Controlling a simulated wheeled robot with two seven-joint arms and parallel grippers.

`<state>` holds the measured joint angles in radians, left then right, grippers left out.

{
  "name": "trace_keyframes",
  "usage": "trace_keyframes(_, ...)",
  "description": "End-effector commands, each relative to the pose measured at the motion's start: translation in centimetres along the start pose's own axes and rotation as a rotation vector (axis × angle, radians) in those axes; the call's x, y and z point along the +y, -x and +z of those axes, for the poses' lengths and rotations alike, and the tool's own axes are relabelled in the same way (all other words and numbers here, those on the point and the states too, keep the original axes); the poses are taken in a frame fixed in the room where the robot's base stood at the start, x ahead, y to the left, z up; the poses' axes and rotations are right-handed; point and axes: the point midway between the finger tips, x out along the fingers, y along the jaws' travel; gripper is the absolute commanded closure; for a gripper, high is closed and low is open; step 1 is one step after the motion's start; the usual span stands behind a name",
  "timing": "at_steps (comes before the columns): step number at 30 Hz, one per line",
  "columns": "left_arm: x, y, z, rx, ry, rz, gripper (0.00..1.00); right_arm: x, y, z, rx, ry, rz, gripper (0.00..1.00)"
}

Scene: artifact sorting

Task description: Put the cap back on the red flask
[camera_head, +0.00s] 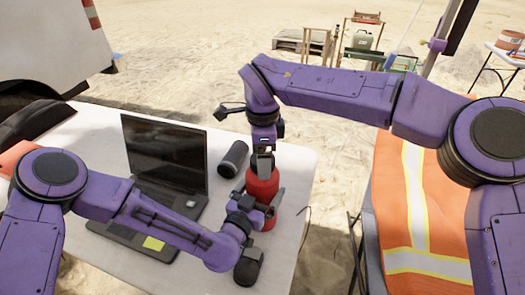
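The red flask (262,184) stands upright near the right edge of the white table. My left gripper (265,207) reaches in low from the left, with its grey fingers on either side of the flask body, closed on it. My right gripper (263,166) points straight down from above at the flask's top. Its fingers are close together around a small greyish piece that looks like the cap, mostly hidden by the fingers. I cannot tell whether the cap touches the flask's neck.
A black cylinder (233,158) lies on the table just left of the flask. An open laptop (165,155) stands further left, partly behind my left arm. The white table (297,163) ends just right of the flask. An orange vest (415,200) is beyond it.

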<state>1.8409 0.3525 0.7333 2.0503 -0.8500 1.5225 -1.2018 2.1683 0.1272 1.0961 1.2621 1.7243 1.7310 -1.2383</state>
Motion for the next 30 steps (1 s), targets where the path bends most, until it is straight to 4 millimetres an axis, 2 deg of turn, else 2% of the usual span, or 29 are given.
trace_keyframes(2,-0.01,0.00,0.01,0.000,0.000,0.000,0.88,0.00,0.00,0.00,0.000,0.000,0.000,0.17)
trace_keyframes(7,-0.01,0.00,0.01,0.000,0.000,0.000,0.88,0.00,0.02,0.00,0.000,0.000,0.000,0.69)
trace_keyframes(8,-0.01,0.00,0.01,0.000,0.000,0.000,0.88,0.01,0.02,0.00,0.000,0.000,0.000,0.75)
trace_keyframes(14,-0.01,0.00,0.01,0.000,0.000,0.000,0.88,0.01,0.02,0.01,0.000,-0.019,0.001,0.76)
trace_keyframes(17,-0.01,0.00,0.01,0.000,0.000,0.000,0.88,0.03,-0.02,0.01,0.000,-0.145,0.002,0.76)
trace_keyframes(20,-0.02,0.00,0.01,0.000,0.000,0.000,0.88,0.02,-0.05,0.02,0.000,-0.404,0.001,0.76)
trace_keyframes(27,-0.01,0.00,0.01,0.000,0.000,0.000,0.88,0.05,-0.07,0.03,0.000,-1.153,0.002,0.76)
trace_keyframes(30,-0.01,0.00,0.01,0.000,0.000,0.000,0.88,0.02,-0.09,0.01,0.001,-1.410,0.001,0.76)
